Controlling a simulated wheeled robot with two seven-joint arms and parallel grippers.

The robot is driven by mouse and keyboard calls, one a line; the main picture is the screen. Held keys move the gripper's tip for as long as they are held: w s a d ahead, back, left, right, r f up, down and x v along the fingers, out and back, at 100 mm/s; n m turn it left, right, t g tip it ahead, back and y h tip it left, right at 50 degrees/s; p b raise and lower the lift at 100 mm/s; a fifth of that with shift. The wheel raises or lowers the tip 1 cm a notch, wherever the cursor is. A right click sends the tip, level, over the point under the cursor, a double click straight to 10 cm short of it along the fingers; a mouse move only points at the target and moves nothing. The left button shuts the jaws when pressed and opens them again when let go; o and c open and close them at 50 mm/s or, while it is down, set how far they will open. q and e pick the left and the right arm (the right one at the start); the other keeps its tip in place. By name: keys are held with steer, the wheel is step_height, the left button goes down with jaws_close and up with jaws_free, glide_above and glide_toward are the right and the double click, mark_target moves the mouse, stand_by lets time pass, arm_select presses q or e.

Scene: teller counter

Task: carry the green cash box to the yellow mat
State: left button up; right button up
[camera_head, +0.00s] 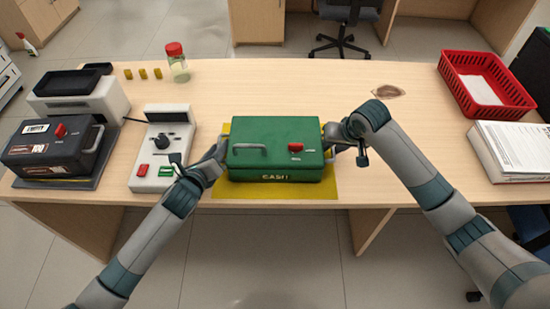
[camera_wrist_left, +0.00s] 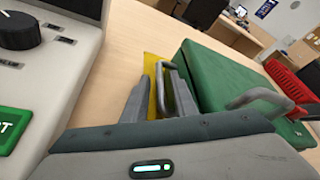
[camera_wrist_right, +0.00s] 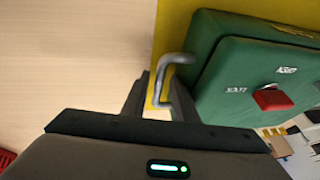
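The green cash box (camera_head: 276,144), with a red knob and a grey top handle, is over the yellow mat (camera_head: 270,191). The mat's rim shows around it, and the box looks level and resting there. My left gripper (camera_head: 217,152) is at the box's left side handle; in the left wrist view its fingers (camera_wrist_left: 158,92) stand apart with the handle between them. My right gripper (camera_head: 333,146) is at the right side handle; in the right wrist view its fingers (camera_wrist_right: 158,98) stand apart around that handle, with yellow mat visible in the gap.
A lidded jar (camera_head: 177,64) stands behind. A red basket (camera_head: 486,85) and a paper stack (camera_head: 513,151) are at the right. The counter behind the box is clear.

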arm_select(q)
steer(key=shift+d+r, duration=0.1)
steer(key=shift+r, duration=0.1)
arm_select(e)
steer(key=shift+a+r, duration=0.1)
arm_select(q)
steer(key=v, duration=1.2)
steer(key=shift+f, duration=0.15)
arm_select(e)
steer(key=v, duration=1.2)
stand_by(0.5)
